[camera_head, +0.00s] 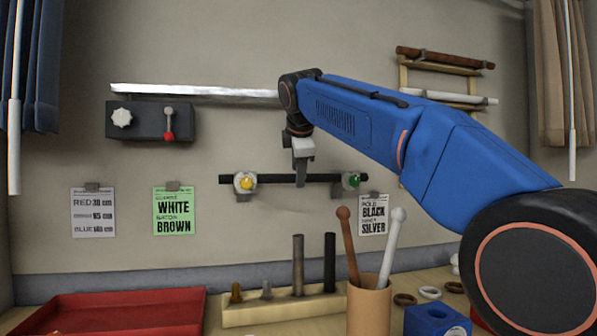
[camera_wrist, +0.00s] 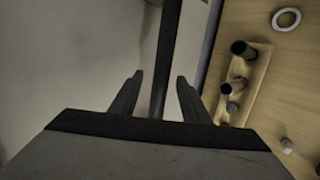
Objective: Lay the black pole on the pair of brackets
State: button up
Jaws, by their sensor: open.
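The black pole (camera_head: 315,179) lies level along the wall, across the pair of brackets. The left bracket (camera_head: 243,197) is beside a round yellow-centred knob, and the right bracket (camera_head: 349,194) is beside a green one. My gripper (camera_head: 301,182) points down at the pole's middle, between the brackets. In the wrist view, my gripper (camera_wrist: 160,80) has its fingers apart, one on each side of the pole (camera_wrist: 168,60), with gaps visible. The knobs partly hide where the pole meets the brackets, so the exact seating cannot be told.
A silver pole (camera_head: 195,91) is higher on the wall, above a dark lever box (camera_head: 150,121). Below stand a wooden peg block (camera_head: 285,309), a cup with two sticks (camera_head: 369,308), a red tray (camera_head: 120,312) and a blue block (camera_head: 435,319). A rack (camera_head: 445,97) hangs at right.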

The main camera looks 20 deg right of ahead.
jog(key=v, duration=1.7)
jog(key=shift+r, duration=0.15)
jog(key=shift+s, duration=0.15)
